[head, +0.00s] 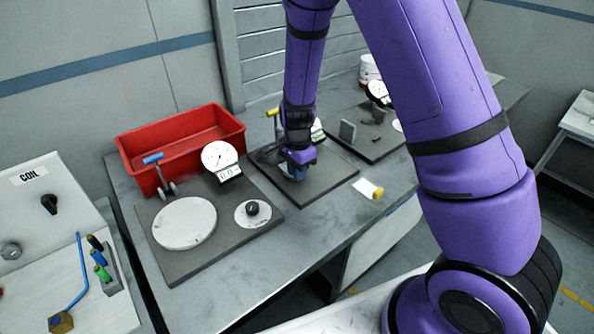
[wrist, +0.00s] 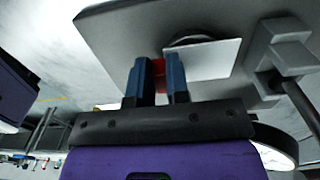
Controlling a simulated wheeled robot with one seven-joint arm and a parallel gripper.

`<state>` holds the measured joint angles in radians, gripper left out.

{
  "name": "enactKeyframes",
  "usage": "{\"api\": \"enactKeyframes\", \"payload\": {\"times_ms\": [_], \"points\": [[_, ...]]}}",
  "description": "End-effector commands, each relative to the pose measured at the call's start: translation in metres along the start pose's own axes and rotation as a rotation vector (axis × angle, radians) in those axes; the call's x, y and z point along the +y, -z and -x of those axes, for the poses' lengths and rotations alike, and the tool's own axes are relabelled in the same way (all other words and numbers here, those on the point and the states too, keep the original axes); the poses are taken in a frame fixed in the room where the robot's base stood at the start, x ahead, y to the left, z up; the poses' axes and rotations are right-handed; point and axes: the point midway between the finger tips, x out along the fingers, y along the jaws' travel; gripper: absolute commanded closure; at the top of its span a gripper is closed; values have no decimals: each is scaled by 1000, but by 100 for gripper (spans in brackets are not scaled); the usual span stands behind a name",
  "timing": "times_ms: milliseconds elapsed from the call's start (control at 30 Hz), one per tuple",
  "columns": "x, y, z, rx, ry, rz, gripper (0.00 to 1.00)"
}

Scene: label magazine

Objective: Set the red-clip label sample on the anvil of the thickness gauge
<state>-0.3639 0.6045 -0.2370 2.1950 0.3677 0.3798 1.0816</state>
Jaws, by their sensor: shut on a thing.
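My gripper (wrist: 158,75) has blue fingers shut on the red clip (wrist: 158,66) of a label sample. The white label (wrist: 210,60) sticks out to the right of the fingers in the wrist view. It lies over or just above a round disc (wrist: 193,39), which looks like the anvil and is mostly hidden by it. I cannot tell whether they touch. In the head view my gripper (head: 294,172) is low over the dark base (head: 328,178) of the middle gauge, which has a yellow lever (head: 272,112). The sample is hidden there.
A gauge with a blue lever (head: 154,158) and a large round plate (head: 184,223) stands left. A red bin (head: 181,144) is behind it. Another dark-based gauge (head: 378,93) stands back right. A yellow-clip label (head: 368,189) lies near the table's front edge.

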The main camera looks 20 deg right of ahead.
Motion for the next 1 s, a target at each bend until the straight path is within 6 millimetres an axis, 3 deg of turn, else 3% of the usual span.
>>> {"api": "enactKeyframes", "payload": {"times_ms": [367,400,500,833,1000], "points": [[0,0,-4,0,1,1,100],[0,-1,-5,0,1,1,82],[0,-1,-5,0,2,1,59],[0,-1,-2,0,2,1,59],[-1,-1,15,0,5,2,59]]}}
